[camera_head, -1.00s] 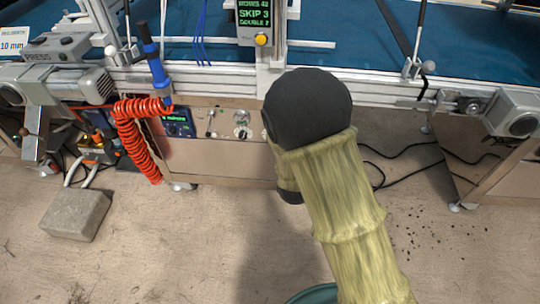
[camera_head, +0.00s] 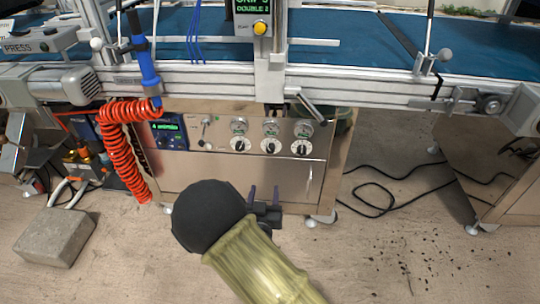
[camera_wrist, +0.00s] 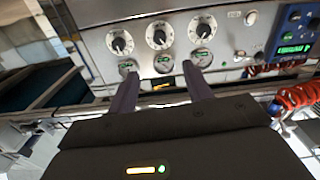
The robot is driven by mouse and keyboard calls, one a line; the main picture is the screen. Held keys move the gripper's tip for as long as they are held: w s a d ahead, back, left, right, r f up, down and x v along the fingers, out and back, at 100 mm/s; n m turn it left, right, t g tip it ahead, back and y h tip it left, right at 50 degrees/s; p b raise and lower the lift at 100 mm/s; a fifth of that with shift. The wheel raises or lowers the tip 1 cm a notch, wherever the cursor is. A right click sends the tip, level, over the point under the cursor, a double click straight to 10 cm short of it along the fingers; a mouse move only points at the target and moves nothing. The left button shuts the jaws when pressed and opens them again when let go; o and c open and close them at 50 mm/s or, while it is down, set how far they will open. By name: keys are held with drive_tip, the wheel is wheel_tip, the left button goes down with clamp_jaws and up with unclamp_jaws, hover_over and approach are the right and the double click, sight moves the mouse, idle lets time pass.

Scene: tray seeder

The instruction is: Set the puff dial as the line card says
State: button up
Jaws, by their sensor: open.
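Three black-knobbed white dials sit in a row on the steel panel: left (camera_head: 240,146), middle (camera_head: 270,147) and right (camera_head: 301,148). Their labels are too small to read, so I cannot tell which is the puff dial. A small round gauge (camera_head: 271,127) sits above the middle dial. In the wrist view the panel appears upside down, with the middle dial (camera_wrist: 159,36) above its gauge. My gripper (camera_head: 264,192) is open and empty, below and in front of the panel; its fingers (camera_wrist: 161,76) point at it, apart from the dials. No readable line card is in view.
A blue control box (camera_head: 168,133) and a small lever (camera_head: 204,130) sit left of the dials. A coiled red hose (camera_head: 122,150) hangs at the panel's left. A metal rail (camera_head: 200,78) runs above. A grey block (camera_head: 55,236) and black cables (camera_head: 375,200) lie on the floor.

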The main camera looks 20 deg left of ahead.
sight(270, 151)
drive_tip(key=b+x, duration=0.6)
drive_tip(key=x, duration=1)
drive_tip(key=shift+w+d+f, duration=0.1)
drive_tip(key=shift+w+b, duration=0.4)
drive_tip(key=shift+w, duration=0.25)
drive_tip(key=c, duration=0.9)
drive_tip(key=shift+c, duration=0.3)
